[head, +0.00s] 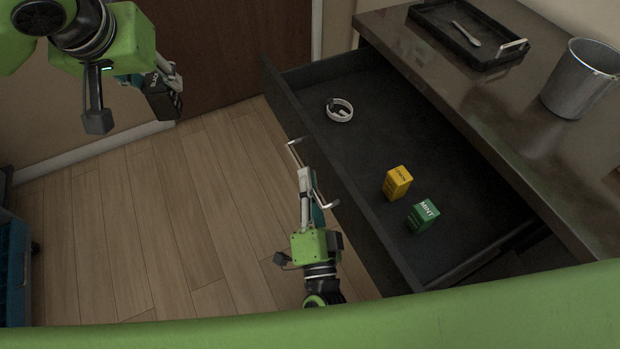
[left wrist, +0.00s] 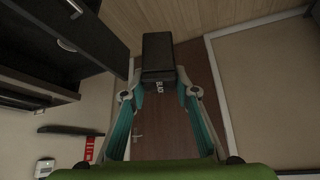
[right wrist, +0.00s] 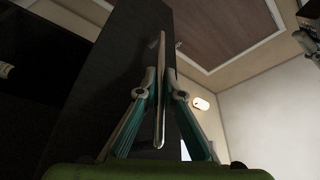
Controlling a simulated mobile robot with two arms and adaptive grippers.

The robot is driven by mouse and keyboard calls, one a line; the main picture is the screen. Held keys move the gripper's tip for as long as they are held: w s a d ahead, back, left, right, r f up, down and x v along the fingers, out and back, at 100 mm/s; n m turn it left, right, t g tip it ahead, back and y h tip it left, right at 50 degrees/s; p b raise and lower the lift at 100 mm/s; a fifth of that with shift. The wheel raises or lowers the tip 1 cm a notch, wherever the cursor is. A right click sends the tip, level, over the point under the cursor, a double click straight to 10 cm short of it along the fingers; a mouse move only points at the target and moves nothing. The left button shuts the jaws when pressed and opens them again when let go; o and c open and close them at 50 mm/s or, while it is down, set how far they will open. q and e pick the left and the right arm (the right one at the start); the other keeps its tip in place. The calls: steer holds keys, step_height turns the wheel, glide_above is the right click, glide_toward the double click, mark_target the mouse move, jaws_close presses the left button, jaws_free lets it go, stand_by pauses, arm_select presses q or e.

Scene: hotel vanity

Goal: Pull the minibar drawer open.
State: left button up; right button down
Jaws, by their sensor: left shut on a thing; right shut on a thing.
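The minibar drawer (head: 372,245) is dark and stands pulled out from under the counter, so its inside shows in the head view. Its pale metal bar handle (head: 293,150) is on the outer face. My right gripper (head: 311,182) is shut on this handle. In the right wrist view the handle bar (right wrist: 160,95) lies between the two fingers, beside the dark drawer front (right wrist: 120,70). My left gripper (head: 170,82) is shut on a small black box (head: 161,103), held over the floor away from the drawer. The box also shows in the left wrist view (left wrist: 157,55).
In the drawer lie a yellow box (head: 397,183), a green mint box (head: 422,216) and a white ring-shaped item (head: 339,110). The counter (head: 400,50) above holds a black tray (head: 440,20) with a spoon and a metal bucket (head: 580,80).

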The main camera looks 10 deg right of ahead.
steer(key=c, duration=2.4)
jaws_free()
steer(key=shift+c, duration=0.2)
steer(key=v, duration=1.2)
steer(key=shift+f, duration=0.1)
